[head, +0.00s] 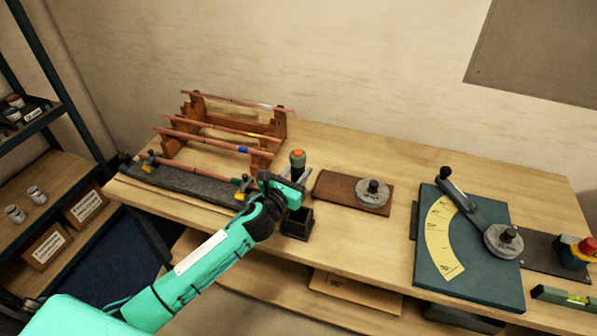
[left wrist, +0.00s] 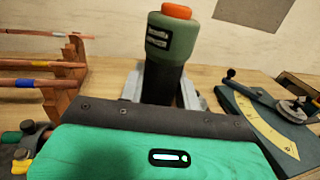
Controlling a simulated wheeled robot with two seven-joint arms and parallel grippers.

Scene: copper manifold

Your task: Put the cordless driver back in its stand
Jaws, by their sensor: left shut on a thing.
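The cordless driver (head: 297,159), green and black with an orange end, is upright at the front left of the bench. It also shows in the left wrist view (left wrist: 168,45), between the grey fingers. My left gripper (head: 299,177) is shut on the driver. My gripper and wrist hide the driver's lower part. A small dark open-topped box (head: 297,223), which looks like the stand, is at the bench's front edge, just below the gripper in the head view. I cannot tell whether the driver touches it. My right gripper is not in view.
A wooden rack (head: 215,132) with copper pipes stands at the back left, with a dark long fixture (head: 195,185) before it. A brown board (head: 340,188) with a round weight lies right of the driver. A teal bending plate (head: 470,270) is further right. The back right bench is clear.

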